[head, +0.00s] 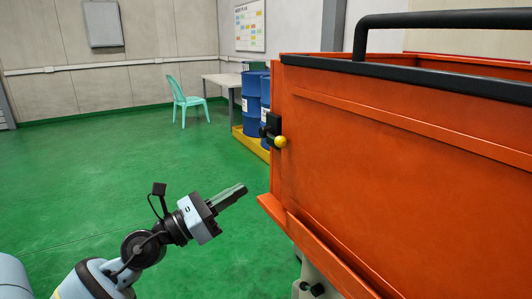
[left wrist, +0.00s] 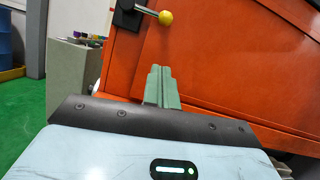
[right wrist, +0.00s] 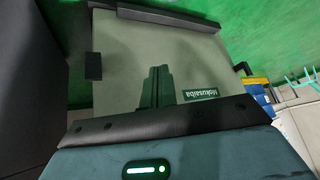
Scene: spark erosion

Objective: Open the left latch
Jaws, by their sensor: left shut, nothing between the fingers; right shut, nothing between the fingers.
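The left latch (head: 272,126) is a black block with a short lever ending in a yellow ball knob (head: 281,142). It sits on the left edge of the orange tank wall (head: 400,170). The latch (left wrist: 127,15) and its knob (left wrist: 165,18) also show at the top of the left wrist view. My left gripper (head: 241,189) is shut and empty, below and left of the latch, apart from it. Its closed fingers (left wrist: 160,70) point toward the orange wall. My right gripper (right wrist: 158,72) is shut and empty in the right wrist view, over a beige panel (right wrist: 120,50) with lettering.
A black rail (head: 440,19) runs along the tank's top. An orange ledge (head: 271,209) juts out at its lower left. Blue drums (head: 251,95) on a yellow pallet, a table (head: 222,79) and a turquoise chair (head: 187,100) stand behind. The green floor at left is clear.

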